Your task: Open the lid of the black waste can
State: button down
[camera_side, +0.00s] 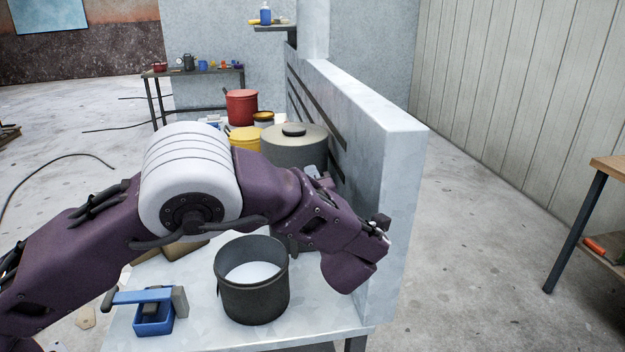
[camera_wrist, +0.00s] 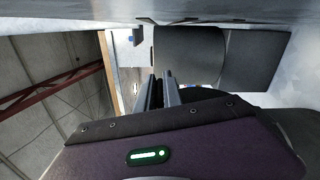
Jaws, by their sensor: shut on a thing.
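A large dark grey can (camera_side: 292,155) with a flat round top and a black knob stands by the wall in the side view, partly hidden behind my arm. It is the only lidded can I can make out there, and its top looks level. A dark, round-sided body (camera_wrist: 190,55) fills the middle of the wrist view, with a darker section (camera_wrist: 258,62) beside it. My gripper (camera_wrist: 160,82) shows there with its fingers close together at the end of this body, seemingly on the lid's edge. The exact contact is unclear. My wrist hides the fingertips in the side view.
An open dark pot (camera_side: 252,298) with a pale inside stands at the bench front. A blue clamp-like tool (camera_side: 153,315) lies left of it. A pale wall (camera_side: 385,200) borders the right side. Yellow (camera_side: 245,139) and red (camera_side: 242,107) pots stand farther back.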

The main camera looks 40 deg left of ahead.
jog(key=c, duration=1.5)
grip_release()
jog(key=shift+f, duration=0.1)
jog(key=v, duration=0.7)
jog(key=shift+s, duration=0.1)
